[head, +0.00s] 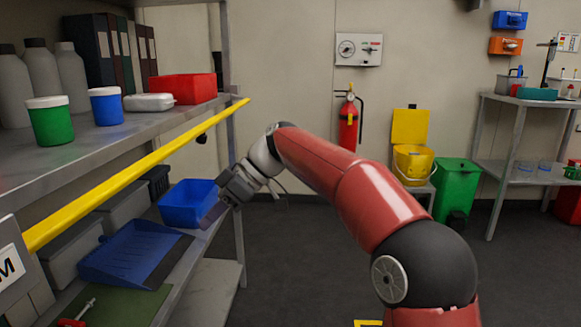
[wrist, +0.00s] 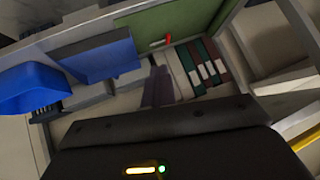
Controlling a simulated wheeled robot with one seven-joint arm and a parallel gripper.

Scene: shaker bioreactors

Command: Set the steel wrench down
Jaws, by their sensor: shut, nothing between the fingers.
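My gripper (head: 209,217) is at the shelf rack on the left, by the front edge of the lower shelf and near the blue bin. In the wrist view its fingers (wrist: 158,88) are together with nothing between them. I cannot make out a steel wrench in either view. A red-handled tool (head: 78,314) with a thin metal shaft lies on the green mat (head: 130,305) at the near end of the lower shelf. Its red part (wrist: 162,42) also shows in the wrist view.
The blue bin (head: 188,204) and a dark blue dustpan (head: 132,254) stand on the lower shelf. A yellow rail (head: 130,183) runs along the upper shelf's edge, above my gripper. Binders (wrist: 205,62) show below in the wrist view. The floor right of the rack is clear.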

